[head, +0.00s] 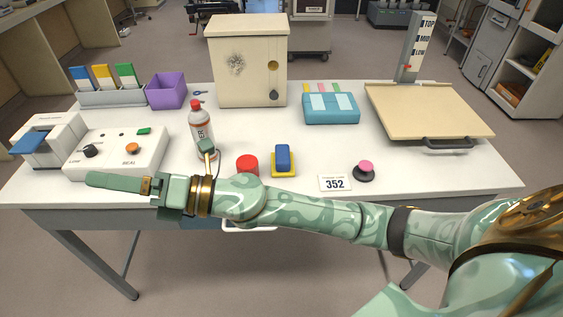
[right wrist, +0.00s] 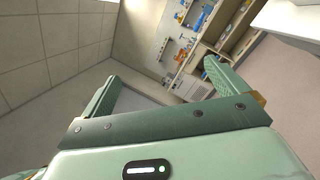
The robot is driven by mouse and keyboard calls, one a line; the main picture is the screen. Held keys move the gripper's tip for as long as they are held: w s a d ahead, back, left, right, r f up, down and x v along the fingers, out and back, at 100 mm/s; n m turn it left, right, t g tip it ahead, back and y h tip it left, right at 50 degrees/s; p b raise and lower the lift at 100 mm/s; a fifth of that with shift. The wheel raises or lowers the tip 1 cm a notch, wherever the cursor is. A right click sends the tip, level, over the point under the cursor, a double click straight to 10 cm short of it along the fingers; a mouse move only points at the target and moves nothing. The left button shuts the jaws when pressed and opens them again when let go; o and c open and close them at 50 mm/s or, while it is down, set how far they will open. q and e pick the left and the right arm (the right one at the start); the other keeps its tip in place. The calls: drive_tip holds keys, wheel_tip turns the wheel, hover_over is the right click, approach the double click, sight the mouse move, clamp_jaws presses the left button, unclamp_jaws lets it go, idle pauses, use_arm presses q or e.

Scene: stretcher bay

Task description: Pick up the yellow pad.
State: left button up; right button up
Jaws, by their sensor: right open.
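The yellow pad (head: 284,175) lies on the white table near its front edge, right of the red cylinder. A blue block (head: 283,156) sits on it and hides much of its top. My right gripper (head: 147,164) is open, at the left of the head view in front of the table's front left part, well left of the pad. In the right wrist view its two fingers (right wrist: 165,88) are spread with nothing between them; the pad is not in that view. My left gripper is not in view.
My right forearm crosses just in front of the pad. A red cylinder (head: 247,165) stands close to the pad's left, and a bottle (head: 201,130) farther left. A number card (head: 335,183) and a pink-topped knob (head: 365,168) are to the right. Table between pad and teal box (head: 331,110) is clear.

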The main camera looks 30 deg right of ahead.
wheel_tip(320, 180, down, 3)
drive_tip(key=a+n+g, duration=0.2)
drive_tip(key=n+g, duration=0.5)
drive_tip(key=n, duration=0.1)
drive_tip(key=n+g+h, duration=0.3)
drive_tip(key=g+h, duration=0.1)
drive_tip(key=h, duration=1.4)
hover_over(283, 153)
wheel_tip(283, 153, down, 10)
drive_tip(key=b, duration=0.3)
drive_tip(key=shift+w+d+r, duration=0.1)
drive_tip(key=shift+r, duration=0.05)
wheel_tip(283, 153, down, 6)
drive_tip(key=shift+f+b, duration=0.1)
drive_tip(key=shift+b, duration=1.05)
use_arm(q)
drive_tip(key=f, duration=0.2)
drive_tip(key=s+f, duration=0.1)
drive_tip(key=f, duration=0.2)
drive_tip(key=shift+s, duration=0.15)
